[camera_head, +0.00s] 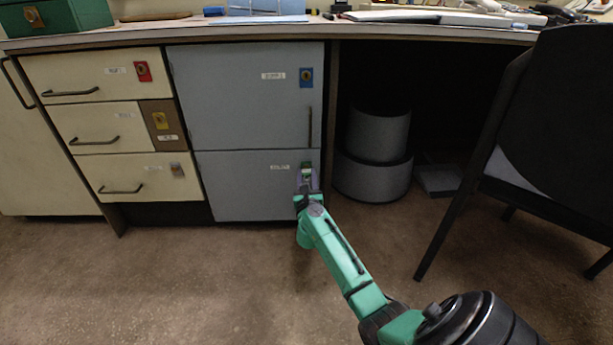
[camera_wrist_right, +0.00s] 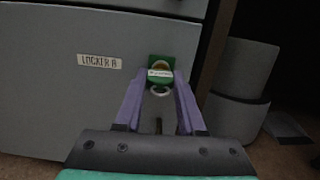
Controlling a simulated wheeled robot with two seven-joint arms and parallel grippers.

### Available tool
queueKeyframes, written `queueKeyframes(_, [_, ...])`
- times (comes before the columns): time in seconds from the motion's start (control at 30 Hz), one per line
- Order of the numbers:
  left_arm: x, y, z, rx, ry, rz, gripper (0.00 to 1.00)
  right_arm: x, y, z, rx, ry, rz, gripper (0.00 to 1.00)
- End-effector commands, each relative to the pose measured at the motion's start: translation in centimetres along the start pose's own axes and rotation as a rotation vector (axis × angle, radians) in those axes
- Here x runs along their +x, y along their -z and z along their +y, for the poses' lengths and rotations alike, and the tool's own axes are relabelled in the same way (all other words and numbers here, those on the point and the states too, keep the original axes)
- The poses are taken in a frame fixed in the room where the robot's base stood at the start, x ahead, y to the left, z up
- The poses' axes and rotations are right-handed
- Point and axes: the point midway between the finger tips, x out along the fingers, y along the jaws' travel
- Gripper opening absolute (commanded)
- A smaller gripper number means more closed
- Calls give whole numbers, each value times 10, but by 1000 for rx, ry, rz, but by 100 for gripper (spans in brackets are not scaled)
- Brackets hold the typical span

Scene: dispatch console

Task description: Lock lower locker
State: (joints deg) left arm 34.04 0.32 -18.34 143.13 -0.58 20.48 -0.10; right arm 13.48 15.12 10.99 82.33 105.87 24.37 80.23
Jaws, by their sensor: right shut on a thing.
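The lower locker (camera_head: 243,187) is a grey door under the desk, and it looks shut. Its green lock plate (camera_head: 307,167) is at the door's upper right, and it also shows in the right wrist view (camera_wrist_right: 162,61). My right gripper (camera_head: 307,178) is at the lock. In the right wrist view its two purple fingers are closed around a key (camera_wrist_right: 160,75) with a pale tag and a ring, right in front of the green plate. Whether the key is fully in the lock and how far it is turned cannot be told. My left gripper is out of view.
The upper locker (camera_head: 240,100) with a blue lock plate (camera_head: 306,77) is above and looks shut. Cream drawers (camera_head: 85,75) are to the left. Grey round bins (camera_head: 372,175) stand right of the locker, and a dark chair (camera_head: 545,130) is farther right. The floor in front is clear.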

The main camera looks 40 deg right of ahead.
Motion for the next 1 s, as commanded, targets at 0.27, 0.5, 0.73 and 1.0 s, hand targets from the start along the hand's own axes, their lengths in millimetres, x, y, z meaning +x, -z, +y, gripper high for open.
queueKeyframes(0.27, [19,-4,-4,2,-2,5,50,2,-3,-1,-206,-23,2,0])
queueKeyframes(0.5, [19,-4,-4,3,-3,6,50,2,-1,-2,-249,-27,-1,0])
queueKeyframes(0.73, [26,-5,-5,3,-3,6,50,3,-4,-2,-304,-32,-1,0])
queueKeyframes(1.0, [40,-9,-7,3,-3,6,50,4,-4,-3,-507,-55,-3,0])
